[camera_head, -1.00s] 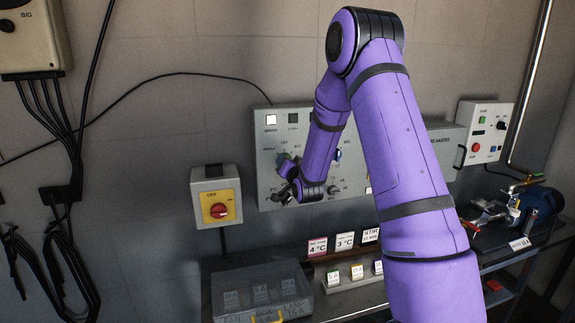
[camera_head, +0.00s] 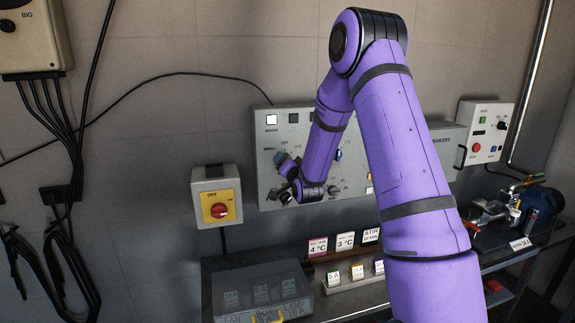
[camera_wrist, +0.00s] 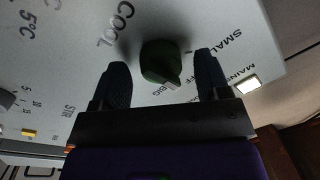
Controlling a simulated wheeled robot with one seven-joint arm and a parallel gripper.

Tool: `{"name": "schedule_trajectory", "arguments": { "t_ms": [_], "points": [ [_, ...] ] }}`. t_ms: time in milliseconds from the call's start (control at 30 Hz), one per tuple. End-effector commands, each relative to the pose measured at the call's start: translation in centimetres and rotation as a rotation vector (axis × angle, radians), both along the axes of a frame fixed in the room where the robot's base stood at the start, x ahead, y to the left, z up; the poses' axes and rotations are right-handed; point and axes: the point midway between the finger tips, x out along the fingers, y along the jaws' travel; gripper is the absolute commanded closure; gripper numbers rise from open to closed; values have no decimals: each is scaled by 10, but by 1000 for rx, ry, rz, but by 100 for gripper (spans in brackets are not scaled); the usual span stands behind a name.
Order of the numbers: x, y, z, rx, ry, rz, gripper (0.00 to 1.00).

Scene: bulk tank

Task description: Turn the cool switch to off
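The cool switch is a dark green knob (camera_wrist: 160,62) on the grey panel, with COOL lettered beside it in the wrist view. Its pale-edged pointer faces the lower right, near the BIG lettering. SMALL is lettered at the right; the OFF mark is partly hidden by the right finger. In the head view the knob (camera_head: 281,158) shows at the panel's left, just above my gripper (camera_head: 284,180). In the wrist view my gripper (camera_wrist: 160,60) is open, one dark finger on each side of the knob, with visible gaps. I cannot tell how deep the fingers reach.
The grey control panel (camera_head: 264,185) has other knobs and lit squares. A yellow box with a red rotary switch (camera_head: 219,210) is on the wall just left. A clear-lidded case (camera_head: 262,288) and small label cards (camera_head: 345,241) stand on the bench below.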

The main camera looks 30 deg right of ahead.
Motion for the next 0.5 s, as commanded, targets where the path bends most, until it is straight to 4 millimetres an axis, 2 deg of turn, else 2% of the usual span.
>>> {"name": "schedule_trajectory", "arguments": {
  "t_ms": [267,367,500],
  "points": [
    [-3,1,0,0,0,0,31],
    [-12,3,-1,0,1,0,31],
    [-35,8,-2,1,3,0,31]
  ]
}}
